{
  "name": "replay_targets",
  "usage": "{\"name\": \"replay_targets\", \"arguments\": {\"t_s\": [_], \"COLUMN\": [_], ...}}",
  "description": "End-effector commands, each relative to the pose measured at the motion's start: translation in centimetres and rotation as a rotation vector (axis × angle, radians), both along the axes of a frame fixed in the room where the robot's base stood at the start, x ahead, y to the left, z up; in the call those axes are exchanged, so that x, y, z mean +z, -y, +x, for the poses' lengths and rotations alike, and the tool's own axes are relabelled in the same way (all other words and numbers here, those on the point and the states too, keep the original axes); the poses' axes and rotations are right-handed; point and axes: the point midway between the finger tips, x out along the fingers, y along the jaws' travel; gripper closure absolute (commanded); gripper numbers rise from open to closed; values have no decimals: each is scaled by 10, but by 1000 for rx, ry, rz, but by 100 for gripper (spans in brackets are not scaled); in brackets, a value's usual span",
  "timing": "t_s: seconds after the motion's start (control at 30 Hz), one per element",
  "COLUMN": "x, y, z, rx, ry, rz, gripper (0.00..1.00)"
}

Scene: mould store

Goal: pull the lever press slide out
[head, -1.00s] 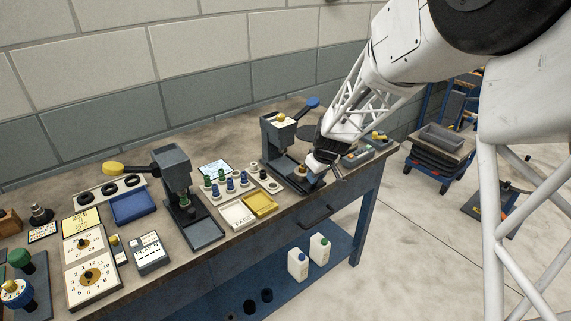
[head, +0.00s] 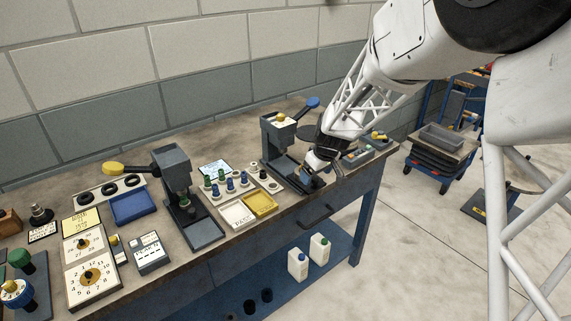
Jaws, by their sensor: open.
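Two dark grey lever presses stand on the bench. The right press (head: 271,140) has a lever with a blue grip (head: 312,103). The left press (head: 166,165) has a lever with a yellow grip (head: 113,168) and a dark flat plate (head: 206,234) at its front. My gripper (head: 307,178) is open at the front of the right press, low over its base. It hides much of that press's slide and the brass-coloured piece there. I cannot tell whether the fingers touch anything.
Left of the right press are several green and blue stamps (head: 231,186), a white tray (head: 236,214) and a yellow tray (head: 261,203). The bench's front edge with a dark handle (head: 316,217) is close below.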

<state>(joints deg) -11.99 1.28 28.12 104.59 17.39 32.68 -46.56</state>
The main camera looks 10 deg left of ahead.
Motion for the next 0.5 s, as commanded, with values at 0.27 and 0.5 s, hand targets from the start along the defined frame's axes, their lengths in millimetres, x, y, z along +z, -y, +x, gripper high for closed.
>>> {"name": "replay_targets", "arguments": {"t_s": [0.27,0.5], "x": [16,29], "y": [0,0], "z": [0,0], "rx": [1,1], "ry": [2,0], "rz": [0,0], "gripper": [15,15]}}
